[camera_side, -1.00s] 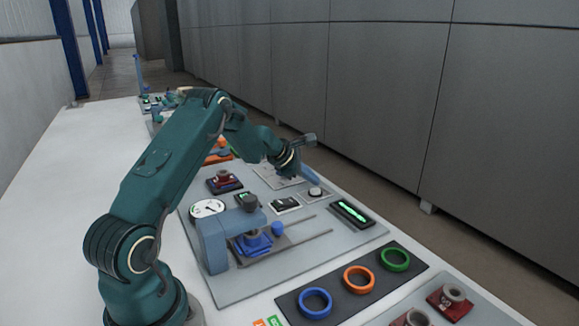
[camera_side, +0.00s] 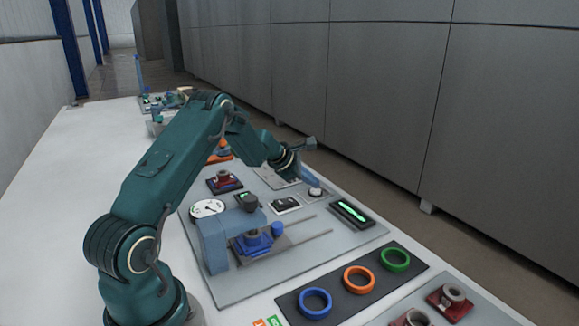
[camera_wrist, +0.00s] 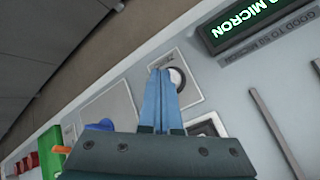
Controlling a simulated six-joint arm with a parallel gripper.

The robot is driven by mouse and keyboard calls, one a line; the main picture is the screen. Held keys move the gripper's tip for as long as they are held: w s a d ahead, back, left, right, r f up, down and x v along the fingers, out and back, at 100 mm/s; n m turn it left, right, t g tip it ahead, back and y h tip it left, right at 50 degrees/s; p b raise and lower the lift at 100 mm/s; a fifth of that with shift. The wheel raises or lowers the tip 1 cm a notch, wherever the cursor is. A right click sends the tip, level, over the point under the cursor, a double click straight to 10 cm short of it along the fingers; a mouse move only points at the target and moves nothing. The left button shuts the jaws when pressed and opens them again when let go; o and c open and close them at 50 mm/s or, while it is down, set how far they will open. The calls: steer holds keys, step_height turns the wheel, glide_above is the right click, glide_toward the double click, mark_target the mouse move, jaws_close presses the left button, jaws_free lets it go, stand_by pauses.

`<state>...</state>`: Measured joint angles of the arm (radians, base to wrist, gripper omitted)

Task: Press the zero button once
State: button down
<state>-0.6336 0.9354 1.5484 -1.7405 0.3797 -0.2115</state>
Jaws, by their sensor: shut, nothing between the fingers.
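The zero button is a round pale button with a dark ring on a small square plate; in the side view the button (camera_side: 315,192) is at the right of the grey panel. In the wrist view the button (camera_wrist: 177,77) is partly hidden by the fingers. My gripper (camera_side: 313,182) has its blue fingers together, pointing down just over the button. In the wrist view the fingertips of my gripper (camera_wrist: 160,72) overlap the button's left part. I cannot tell whether they touch it.
A green-lit display (camera_side: 351,212) lies right of the button, and a small dark display (camera_side: 286,205) to its left. A blue stand with a blue slide (camera_side: 252,243) and a dial (camera_side: 207,208) are nearer. Coloured rings (camera_side: 359,279) lie on a dark mat in front.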

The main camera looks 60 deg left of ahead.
steer(key=shift+f, duration=0.4)
stand_by(0.5)
steer(key=shift+r, duration=0.85)
steer(key=shift+r, duration=0.1)
steer(key=shift+r, duration=2.4)
